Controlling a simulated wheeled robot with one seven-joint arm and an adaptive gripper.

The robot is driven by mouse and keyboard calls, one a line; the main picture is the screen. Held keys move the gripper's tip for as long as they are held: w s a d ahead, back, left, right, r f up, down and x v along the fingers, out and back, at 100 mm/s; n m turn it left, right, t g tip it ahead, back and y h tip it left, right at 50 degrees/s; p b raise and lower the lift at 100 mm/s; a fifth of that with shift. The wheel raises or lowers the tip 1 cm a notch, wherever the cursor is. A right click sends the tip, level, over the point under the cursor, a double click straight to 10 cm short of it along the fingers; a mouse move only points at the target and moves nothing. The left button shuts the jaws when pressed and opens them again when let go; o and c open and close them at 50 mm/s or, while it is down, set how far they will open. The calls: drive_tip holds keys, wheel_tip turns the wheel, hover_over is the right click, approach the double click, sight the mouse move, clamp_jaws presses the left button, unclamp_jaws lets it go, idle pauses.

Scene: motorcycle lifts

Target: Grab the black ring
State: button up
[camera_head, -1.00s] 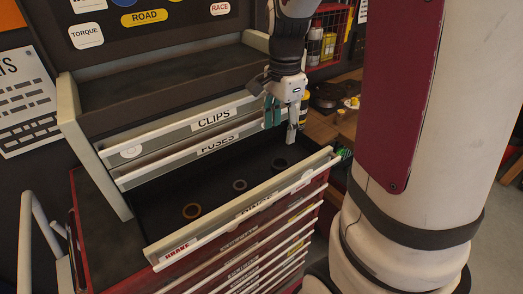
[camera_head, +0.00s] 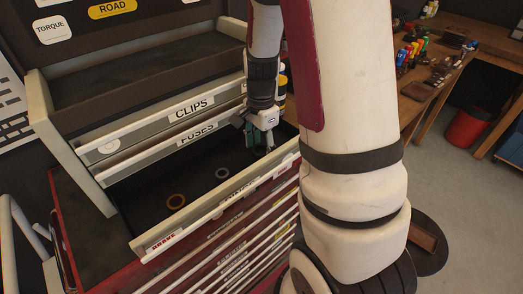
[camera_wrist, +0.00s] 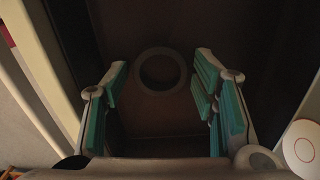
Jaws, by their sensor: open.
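The black ring (camera_wrist: 161,51) lies on the dark drawer floor in the wrist view. It appears beyond my gripper, framed between the two fingertips, with no finger seen touching it. In the head view the ring is hidden behind my gripper (camera_head: 260,142), which is down in the open drawer at its right end. In the wrist view my gripper (camera_wrist: 163,64) is open and empty, with teal pads on both fingers.
The open drawer (camera_head: 137,246) has raised walls close around my gripper. The drawer labelled FUSES (camera_head: 198,133) is just behind. A workbench (camera_head: 437,85) stands at the right.

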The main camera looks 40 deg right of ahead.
drive_tip(key=c, duration=1)
